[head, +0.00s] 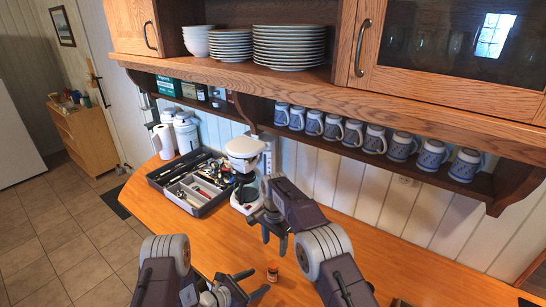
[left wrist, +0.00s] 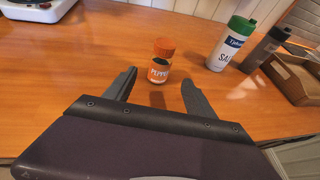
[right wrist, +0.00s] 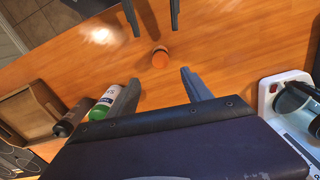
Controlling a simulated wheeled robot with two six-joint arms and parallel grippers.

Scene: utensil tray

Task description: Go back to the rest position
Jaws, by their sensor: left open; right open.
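The utensil tray (head: 207,208), dark with a grey insert and several utensils, sits at the left of the wooden counter. My left gripper (head: 256,283) is open and empty over the counter's front part. A pepper bottle (head: 272,271) with an orange cap stands upright near it. In the left wrist view the pepper bottle (left wrist: 159,70) shows ahead, between the spread fingers. My right gripper (head: 273,238) is open and empty, pointing down beyond the bottle. In the right wrist view the orange cap (right wrist: 160,58) shows ahead of its fingers, with my left fingertips at the top.
A white appliance (head: 243,150) stands behind my right gripper. A salt bottle (left wrist: 231,43), a dark bottle (left wrist: 263,47) and a brown box (left wrist: 288,80) stand nearby. Mugs (head: 374,138) line the shelf below plates (head: 289,48). The counter's right part looks clear.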

